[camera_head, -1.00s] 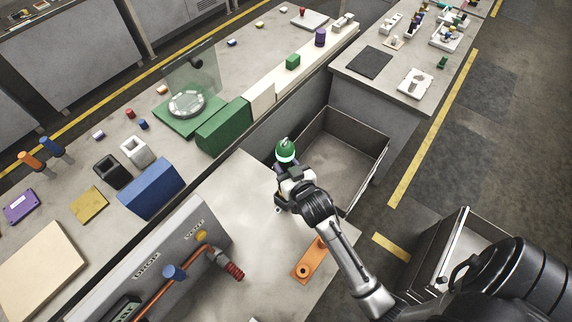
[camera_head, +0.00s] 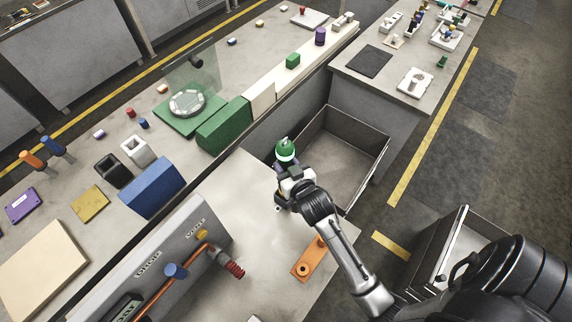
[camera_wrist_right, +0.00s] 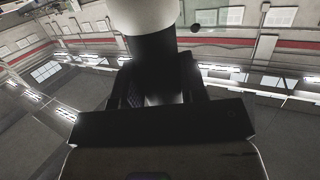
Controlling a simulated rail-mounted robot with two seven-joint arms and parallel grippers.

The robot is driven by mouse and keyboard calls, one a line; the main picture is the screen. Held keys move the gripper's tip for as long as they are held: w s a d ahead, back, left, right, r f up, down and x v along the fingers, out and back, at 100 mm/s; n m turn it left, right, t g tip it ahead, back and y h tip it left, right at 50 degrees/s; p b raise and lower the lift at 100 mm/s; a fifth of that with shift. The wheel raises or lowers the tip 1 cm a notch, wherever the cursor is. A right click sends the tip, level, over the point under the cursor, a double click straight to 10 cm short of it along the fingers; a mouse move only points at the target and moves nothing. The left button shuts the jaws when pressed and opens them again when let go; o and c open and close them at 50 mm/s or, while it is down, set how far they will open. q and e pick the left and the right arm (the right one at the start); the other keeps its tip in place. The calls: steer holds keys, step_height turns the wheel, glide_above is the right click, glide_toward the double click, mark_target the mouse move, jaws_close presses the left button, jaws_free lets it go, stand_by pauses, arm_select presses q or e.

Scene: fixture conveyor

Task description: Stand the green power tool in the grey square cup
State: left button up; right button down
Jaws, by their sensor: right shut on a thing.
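The green power tool (camera_head: 285,150) has a green top with a white band and a dark lower body. My right gripper (camera_head: 284,178) is shut on its dark body and holds it roughly upright, green end up, near the bench edge and the open bin. In the right wrist view, a pale part of the tool (camera_wrist_right: 148,14) and its dark body show at the fingers (camera_wrist_right: 155,82). The light grey square cup (camera_head: 137,150) stands empty on the bench at left, well apart from the tool. My left gripper is not in view.
A black square cup (camera_head: 111,170) stands beside the grey one, with a blue block (camera_head: 151,187) in front. An orange plate (camera_head: 309,259) lies below my gripper. An open grey bin (camera_head: 350,165) is behind it.

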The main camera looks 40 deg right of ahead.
steer(key=shift+f+b, duration=0.55)
steer(key=shift+f, duration=0.3)
steer(key=shift+f+b, duration=0.5)
steer(key=shift+f, duration=0.5)
steer(key=shift+f+b, duration=0.5)
steer(key=shift+f, duration=0.35)
steer(key=shift+f+b, duration=0.3)
steer(key=shift+f, duration=0.3)
stand_by(0.4)
steer(key=c, duration=1.1)
jaws_free()
steer(key=shift+o, duration=0.5)
steer(key=shift+f, duration=0.1)
